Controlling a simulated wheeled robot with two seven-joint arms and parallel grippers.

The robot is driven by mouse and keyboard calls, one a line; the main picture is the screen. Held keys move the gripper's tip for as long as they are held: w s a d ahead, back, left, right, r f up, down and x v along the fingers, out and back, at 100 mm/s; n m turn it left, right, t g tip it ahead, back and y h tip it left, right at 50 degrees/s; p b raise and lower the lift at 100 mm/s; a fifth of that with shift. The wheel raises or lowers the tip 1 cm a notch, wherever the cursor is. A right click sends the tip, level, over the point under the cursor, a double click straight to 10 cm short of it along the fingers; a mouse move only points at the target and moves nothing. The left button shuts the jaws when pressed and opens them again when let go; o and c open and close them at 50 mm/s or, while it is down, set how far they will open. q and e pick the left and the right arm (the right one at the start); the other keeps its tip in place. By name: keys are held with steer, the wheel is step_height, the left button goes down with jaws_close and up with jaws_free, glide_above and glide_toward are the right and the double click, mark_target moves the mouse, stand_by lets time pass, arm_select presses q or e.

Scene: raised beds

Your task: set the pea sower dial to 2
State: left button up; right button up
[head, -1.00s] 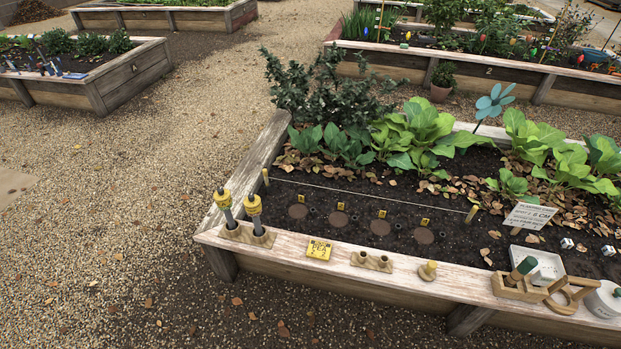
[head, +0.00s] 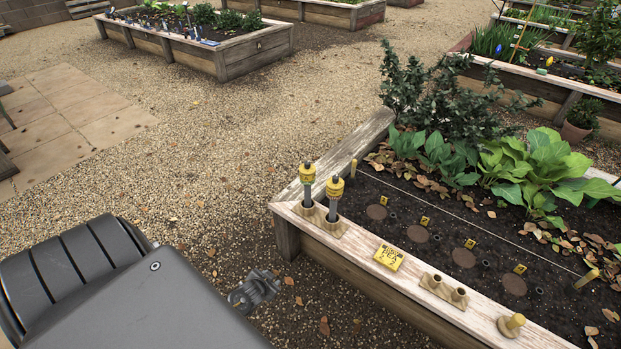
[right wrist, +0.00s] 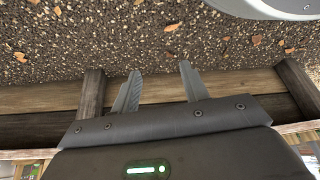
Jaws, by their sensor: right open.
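Two sowers with yellow dial heads and dark shafts, the left one (head: 308,184) and the right one (head: 334,197), stand upright in a wooden holder (head: 322,222) on the near corner of the raised bed. I cannot read their dials or tell which is the pea sower. A yellow card (head: 388,257) with dark lettering lies on the rim to their right. My left gripper (head: 257,290) shows small beyond my dark arm, over the gravel and apart from the sowers. Its jaws are unclear. My right gripper (right wrist: 158,78) is open and empty, with the bed's wooden side behind its fingers.
An empty two-hole wooden holder (head: 443,290) and a wooden peg (head: 511,325) sit farther along the bed's rim (head: 415,277). The soil has brown discs, yellow markers and a string line. Leafy plants (head: 540,165) grow behind. Open gravel lies left of the bed.

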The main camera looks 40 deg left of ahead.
arm_select(q)
steer(key=w+a+r+t+b, duration=0.25)
steer(key=w+r, duration=0.25)
steer(key=w, duration=0.3)
arm_select(e)
steer(key=w+a+r+t+y+b, duration=0.1)
steer(key=w+a+r+t+b, duration=0.25)
steer(key=w+r, duration=0.6)
arm_select(q)
steer(key=n+t+y+b, duration=0.2)
steer(key=n+t+b, duration=0.25)
steer(key=t, duration=0.25)
glide_toward(307, 166)
steer(key=shift+m, duration=0.45)
steer(key=b+x, duration=0.2)
steer(key=x, duration=0.8)
steer(key=shift+a, duration=0.2)
steer(key=shift+w+a+r, duration=0.1)
steer(key=shift+w+a, duration=0.05)
steer(key=shift+w, duration=0.3)
arm_select(e)
steer(key=a+r+n+t+y, duration=0.1)
steer(key=a+r+t+y, duration=0.1)
steer(key=r, duration=0.8)
steer(key=a+r+n+t+y, duration=0.1)
steer(key=a+r+t+y, duration=0.1)
steer(key=r, duration=0.8)
steer(key=shift+w+a+r+t, duration=0.15)
steer(key=shift+w+a+t, duration=0.2)
steer(key=shift+a+t, duration=0.7)
